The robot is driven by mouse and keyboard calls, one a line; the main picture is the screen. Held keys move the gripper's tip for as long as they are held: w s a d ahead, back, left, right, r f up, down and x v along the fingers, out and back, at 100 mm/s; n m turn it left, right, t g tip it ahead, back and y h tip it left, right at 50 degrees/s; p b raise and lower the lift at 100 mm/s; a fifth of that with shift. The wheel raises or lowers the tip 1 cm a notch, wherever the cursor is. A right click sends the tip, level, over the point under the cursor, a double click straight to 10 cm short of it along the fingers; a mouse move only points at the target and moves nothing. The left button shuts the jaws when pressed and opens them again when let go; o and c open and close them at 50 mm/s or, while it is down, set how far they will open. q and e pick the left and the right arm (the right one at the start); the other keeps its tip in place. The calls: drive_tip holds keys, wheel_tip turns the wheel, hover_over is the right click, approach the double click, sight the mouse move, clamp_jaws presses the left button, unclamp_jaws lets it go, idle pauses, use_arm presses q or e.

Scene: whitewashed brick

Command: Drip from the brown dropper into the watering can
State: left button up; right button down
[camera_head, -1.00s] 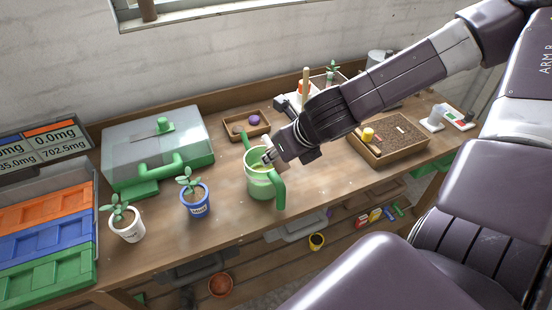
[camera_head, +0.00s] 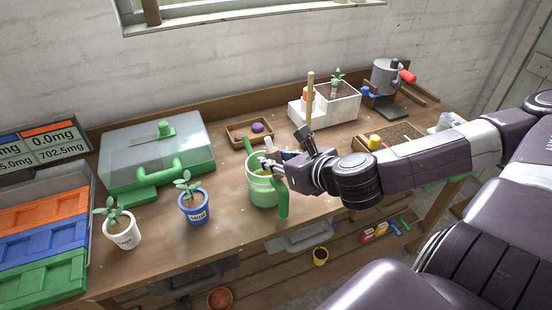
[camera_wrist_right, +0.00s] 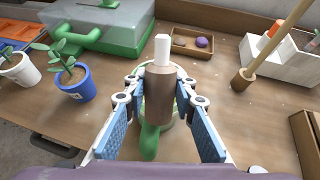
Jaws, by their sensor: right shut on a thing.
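The green watering can (camera_head: 262,188) stands on the bench, with its handle toward the front right. My right gripper (camera_head: 270,160) is at the can's mouth, its arm coming in from the right. In the right wrist view, the gripper (camera_wrist_right: 160,105) is shut on the brown dropper (camera_wrist_right: 160,90), which has a white top and stands roughly upright between the blue finger pads. The can (camera_wrist_right: 150,142) shows below and behind it, partly hidden. The dropper's lower end is hidden, so I cannot tell whether it is inside the rim. My left gripper is not in view.
A blue pot (camera_head: 195,208) and a white pot (camera_head: 122,232) with seedlings stand left of the can. Behind are a clear-lidded green box (camera_head: 160,150) and a small wooden tray (camera_head: 236,133). A white planter block (camera_head: 340,105) with an upright wooden-handled tool stands back right.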

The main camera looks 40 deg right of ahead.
sight(271, 143)
drive_tip(key=shift+f+t, duration=0.3)
drive_tip(key=shift+f, duration=0.1)
drive_tip(key=shift+w+f+t+b, duration=0.2)
drive_tip(key=shift+t+b, duration=0.1)
drive_tip(key=shift+b, duration=0.35)
drive_tip(key=shift+w+r+t, duration=0.1)
drive_tip(key=shift+t, duration=0.2)
drive_tip(key=shift+w+r+p, duration=0.15)
drive_tip(key=shift+r+p, duration=0.4)
drive_tip(key=shift+w+r+p, duration=0.15)
drive_tip(key=shift+r+p, duration=0.35)
drive_tip(key=shift+p, duration=0.05)
wheel_tip(271, 143, up, 3)
drive_tip(key=p, duration=0.2)
drive_tip(key=shift+s+r+p, duration=0.1)
drive_tip(key=shift+r+p, duration=0.05)
drive_tip(key=shift+p, duration=0.2)
